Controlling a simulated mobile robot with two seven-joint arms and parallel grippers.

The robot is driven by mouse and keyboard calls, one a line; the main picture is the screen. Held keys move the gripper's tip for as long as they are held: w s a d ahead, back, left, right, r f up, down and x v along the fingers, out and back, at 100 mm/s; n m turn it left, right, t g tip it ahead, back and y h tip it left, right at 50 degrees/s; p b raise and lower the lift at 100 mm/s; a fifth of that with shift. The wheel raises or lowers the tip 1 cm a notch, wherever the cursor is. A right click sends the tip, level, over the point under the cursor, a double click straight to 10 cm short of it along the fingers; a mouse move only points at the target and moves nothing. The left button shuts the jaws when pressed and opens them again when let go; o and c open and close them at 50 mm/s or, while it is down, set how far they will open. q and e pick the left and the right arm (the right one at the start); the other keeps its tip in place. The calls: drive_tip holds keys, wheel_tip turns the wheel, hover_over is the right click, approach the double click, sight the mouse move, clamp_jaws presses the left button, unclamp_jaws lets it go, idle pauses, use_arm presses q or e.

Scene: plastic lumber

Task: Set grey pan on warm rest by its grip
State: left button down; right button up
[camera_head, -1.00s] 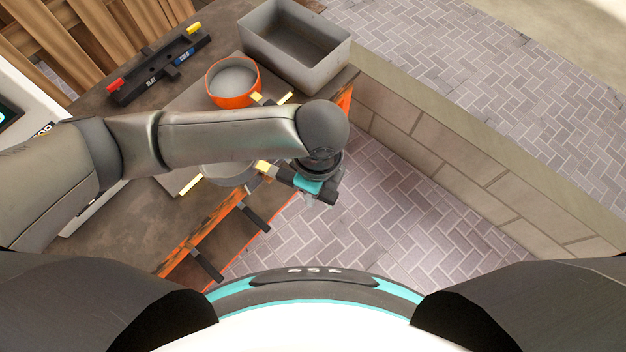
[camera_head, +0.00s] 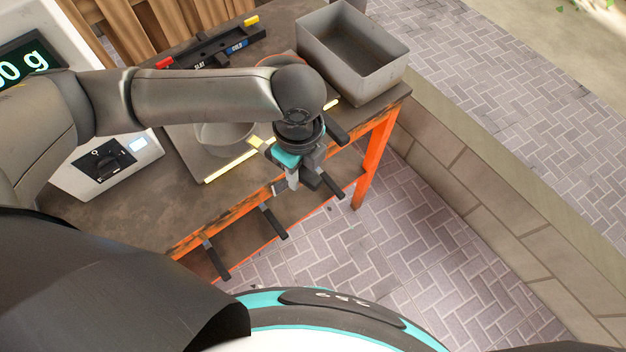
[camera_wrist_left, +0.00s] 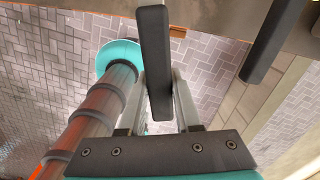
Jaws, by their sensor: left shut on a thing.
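The grey pan (camera_head: 221,137) is partly hidden under my left arm, over the grey slab with a yellow front edge. I cannot tell whether it touches the slab. Its dark grip (camera_wrist_left: 155,60) runs between the fingers of my left gripper (camera_head: 304,178), which is shut on it past the table's front edge. A black rack (camera_head: 210,50) at the back has a red end, a yellow end and a blue label. I cannot tell which part is the warm rest. My right gripper is not in view.
An orange pan is mostly hidden behind my arm; its dark handle (camera_head: 334,129) sticks out beside my gripper. A grey bin (camera_head: 352,55) stands at the back right, a scale (camera_head: 108,160) at the left. Black pegs (camera_head: 272,222) jut from the table front.

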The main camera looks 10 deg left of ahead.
use_arm(q)
drive_tip(key=w+a+b, duration=0.1)
drive_tip(key=a, duration=0.1)
drive_tip(key=w+a+b, duration=0.1)
drive_tip(key=a, duration=0.1)
drive_tip(key=w+a+b, duration=0.1)
drive_tip(key=a, duration=0.1)
drive_tip(key=shift+f+b, duration=0.35)
drive_tip(key=shift+b, duration=0.05)
drive_tip(key=shift+f, duration=1.1)
drive_tip(key=shift+s, duration=0.1)
drive_tip(key=c, duration=0.5)
unclamp_jaws()
drive_tip(key=shift+d, duration=0.1)
drive_tip(key=r+p, duration=0.1)
drive_tip(key=r, duration=0.6)
drive_tip(key=r+p, duration=0.2)
drive_tip(key=r, duration=0.6)
drive_tip(key=shift+s+d+r, duration=0.1)
drive_tip(key=shift+d+r, duration=0.05)
drive_tip(key=shift+d, duration=0.05)
drive_tip(key=shift+s, duration=0.1)
